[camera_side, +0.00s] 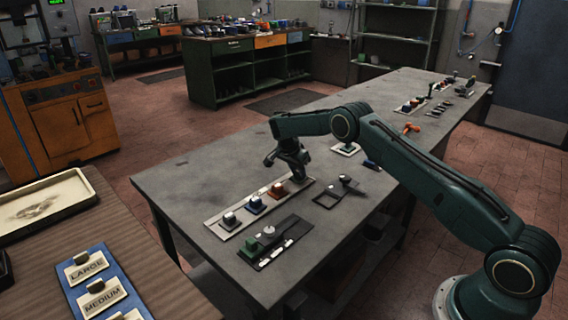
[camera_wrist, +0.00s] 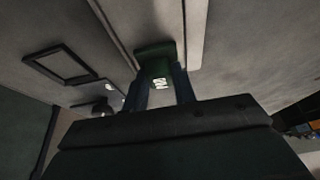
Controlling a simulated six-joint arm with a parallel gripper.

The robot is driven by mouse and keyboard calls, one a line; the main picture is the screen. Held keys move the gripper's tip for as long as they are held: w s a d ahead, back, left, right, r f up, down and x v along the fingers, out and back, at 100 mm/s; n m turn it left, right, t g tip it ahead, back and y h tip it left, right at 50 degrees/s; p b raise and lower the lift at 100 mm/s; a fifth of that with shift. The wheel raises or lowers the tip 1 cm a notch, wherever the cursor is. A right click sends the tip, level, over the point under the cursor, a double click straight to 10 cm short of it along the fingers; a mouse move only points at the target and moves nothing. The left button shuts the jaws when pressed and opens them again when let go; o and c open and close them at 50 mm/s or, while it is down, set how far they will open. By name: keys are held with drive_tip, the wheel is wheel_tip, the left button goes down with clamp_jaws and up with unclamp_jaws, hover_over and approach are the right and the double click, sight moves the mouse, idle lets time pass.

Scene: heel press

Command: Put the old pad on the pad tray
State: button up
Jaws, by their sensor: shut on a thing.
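My gripper (camera_side: 286,167) is low over the far end of the long pale tray (camera_side: 212,220), which I take for the pad tray. In the wrist view, its fingers (camera_wrist: 163,88) are shut on a green block (camera_wrist: 153,50) with a white mark, seemingly the old pad. The block is over the tray (camera_wrist: 192,30), between its pale rims. I cannot tell whether it touches the tray. In the side view the block is hard to make out.
A dark tray (camera_side: 262,262) with a green block (camera_side: 249,248) and white sticks is in front. A dark square frame (camera_side: 326,199) and a small knobbed thing (camera_side: 346,180) are right of the pale tray. The table's left part is clear.

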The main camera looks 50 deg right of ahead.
drive_tip(key=shift+f, duration=0.35)
idle(0.4)
drive_tip(key=o, duration=1.1)
drive_tip(key=shift+c, duration=0.2)
drive_tip(key=v, duration=1.4)
